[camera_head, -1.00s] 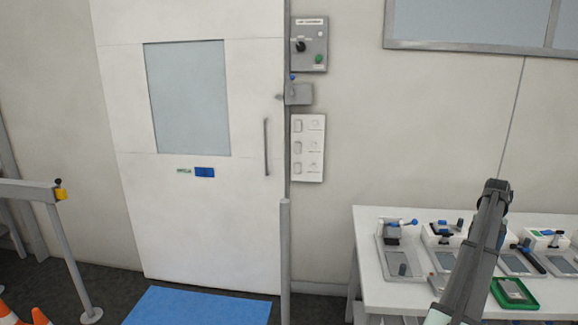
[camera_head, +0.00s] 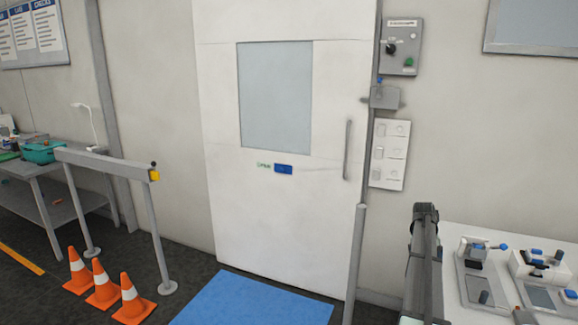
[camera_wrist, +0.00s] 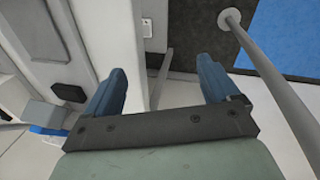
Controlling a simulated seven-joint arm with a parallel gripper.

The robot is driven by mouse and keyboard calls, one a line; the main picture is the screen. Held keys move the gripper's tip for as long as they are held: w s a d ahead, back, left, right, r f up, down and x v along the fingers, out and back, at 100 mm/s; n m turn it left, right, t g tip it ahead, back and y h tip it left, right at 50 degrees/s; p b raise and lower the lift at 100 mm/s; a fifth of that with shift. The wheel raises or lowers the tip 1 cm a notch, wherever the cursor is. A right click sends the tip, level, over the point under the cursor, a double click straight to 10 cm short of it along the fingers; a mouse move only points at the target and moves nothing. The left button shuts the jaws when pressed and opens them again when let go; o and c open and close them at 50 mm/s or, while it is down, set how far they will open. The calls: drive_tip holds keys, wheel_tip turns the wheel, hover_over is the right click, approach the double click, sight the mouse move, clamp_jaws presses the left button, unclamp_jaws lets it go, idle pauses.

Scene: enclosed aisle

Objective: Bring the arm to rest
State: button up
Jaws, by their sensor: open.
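My gripper (camera_wrist: 162,92) shows in the wrist view with its two blue fingers spread apart and nothing between them. It hangs above a pale surface, and the post and blue mat lie beyond it to the right. In the head view a dark grey link of my arm (camera_head: 424,265) stands upright at the lower right, in front of the white bench's left end. The gripper itself is not visible in the head view.
A white door (camera_head: 225,215) with a window stands ahead, and a blue mat (camera_head: 250,302) lies before it. A grey post (camera_head: 354,265) stands left of the bench (camera_head: 500,232) holding fixtures. Orange cones (camera_head: 103,285) and a barrier rail (camera_head: 105,166) are at left.

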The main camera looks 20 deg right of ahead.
drive_tip(key=s+a+f+n+g+y, duration=0.1)
drive_tip(key=s+a+f+n, duration=0.1)
drive_tip(key=a+f, duration=1.45)
drive_tip(key=s+a+f+n+g+y, duration=0.1)
drive_tip(key=s+a+f+n, duration=0.15)
drive_tip(key=a+f, duration=1.45)
drive_tip(key=s+a+f+g, duration=0.1)
drive_tip(key=s+a+f, duration=0.1)
drive_tip(key=s+a, duration=0.7)
drive_tip(key=s+a+f+n+g, duration=0.1)
drive_tip(key=s+a+f, duration=0.2)
drive_tip(key=s+a, duration=0.6)
drive_tip(key=s+a+f+n+g, duration=0.1)
drive_tip(key=s+a+f, duration=0.2)
drive_tip(key=s+a, duration=0.7)
drive_tip(key=s, duration=0.2)
drive_tip(key=shift+s+f+g, duration=0.25)
drive_tip(key=shift+s+g, duration=0.05)
drive_tip(key=shift+s, duration=0.05)
